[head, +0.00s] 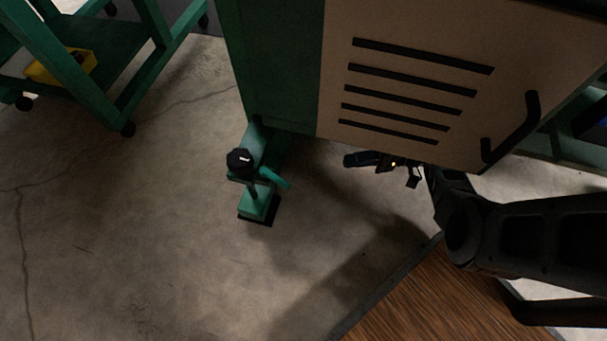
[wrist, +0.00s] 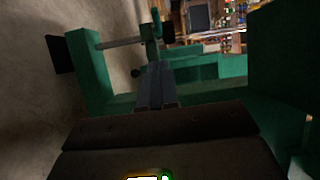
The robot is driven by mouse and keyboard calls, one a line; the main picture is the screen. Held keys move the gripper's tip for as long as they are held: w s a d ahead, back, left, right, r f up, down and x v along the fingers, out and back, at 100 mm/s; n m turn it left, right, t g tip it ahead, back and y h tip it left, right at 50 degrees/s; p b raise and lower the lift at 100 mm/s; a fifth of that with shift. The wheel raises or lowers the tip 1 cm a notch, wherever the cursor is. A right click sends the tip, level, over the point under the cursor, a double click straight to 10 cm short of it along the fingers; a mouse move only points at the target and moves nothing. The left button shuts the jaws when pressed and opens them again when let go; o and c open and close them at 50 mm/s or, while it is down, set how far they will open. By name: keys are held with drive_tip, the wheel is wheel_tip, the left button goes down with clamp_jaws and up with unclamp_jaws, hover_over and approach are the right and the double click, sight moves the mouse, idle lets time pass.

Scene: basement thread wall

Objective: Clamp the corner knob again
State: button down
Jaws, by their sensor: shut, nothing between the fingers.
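The corner knob is a black, round knob (head: 240,161) with a white mark, on top of an upright rod at the cabinet's near corner. A dark knob-like shape (wrist: 168,32) at the rod's end in the wrist view appears to be the same knob. A teal lever (head: 273,178) sticks out below it, above a green foot block (head: 256,204) on a dark pad. My gripper (head: 350,159) is to the right of the knob, low by the door's bottom edge and apart from it. Its fingers (wrist: 154,68) are shut and empty, pointing toward the foot assembly.
The green cabinet (head: 270,65) has a tan slotted door (head: 440,55) with a black handle (head: 517,131), above my gripper. A green wheeled cart (head: 117,92) with a yellow bin (head: 62,66) stands at upper left. Concrete floor (head: 150,240) left of the foot is clear.

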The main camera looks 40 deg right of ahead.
approach(275, 179)
drive_tip(key=w, duration=0.2)
drive_tip(key=shift+s+a+f+b, duration=0.1)
drive_tip(key=shift+s+a+b, duration=0.2)
drive_tip(key=shift+a, duration=0.5)
drive_tip(key=shift+s+a+f+b, duration=0.1)
drive_tip(key=shift+s+a+b, duration=0.2)
drive_tip(key=shift+a, duration=0.5)
